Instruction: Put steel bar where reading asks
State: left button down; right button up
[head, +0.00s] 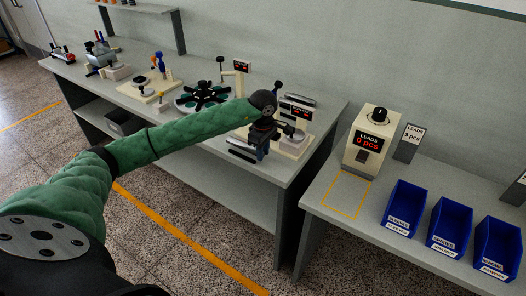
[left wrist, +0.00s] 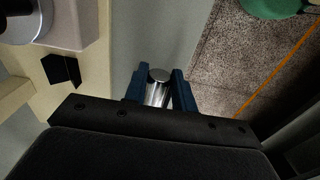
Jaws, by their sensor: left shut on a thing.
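My left gripper (head: 261,146) is above the near edge of the long bench at its right end. In the left wrist view the two blue fingers are shut on a shiny cylindrical steel bar (left wrist: 158,77), whose round end faces the camera. A cream instrument (head: 291,145) with a round metal part stands just right of the gripper. My right gripper is not in view.
The long bench (head: 315,130) carries a black-armed round fixture (head: 203,95) and other devices further left. A separate table at right holds a cream dispenser reading "0 pcs" (head: 367,143), a yellow outlined square (head: 346,194) and blue bins (head: 403,207). A floor gap separates them.

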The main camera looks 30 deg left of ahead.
pick_arm(q)
jog(key=shift+f+b, duration=0.7)
jog(key=shift+b, duration=0.05)
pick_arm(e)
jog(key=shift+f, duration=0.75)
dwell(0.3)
pick_arm(q)
jog(key=c, duration=1.1)
grip_release()
jog(key=shift+o, duration=0.2)
jog(key=shift+r, duration=0.15)
notch_tip(320, 180, up, 8)
jog(key=shift+f+b, duration=0.25)
jog(key=shift+b, duration=0.95)
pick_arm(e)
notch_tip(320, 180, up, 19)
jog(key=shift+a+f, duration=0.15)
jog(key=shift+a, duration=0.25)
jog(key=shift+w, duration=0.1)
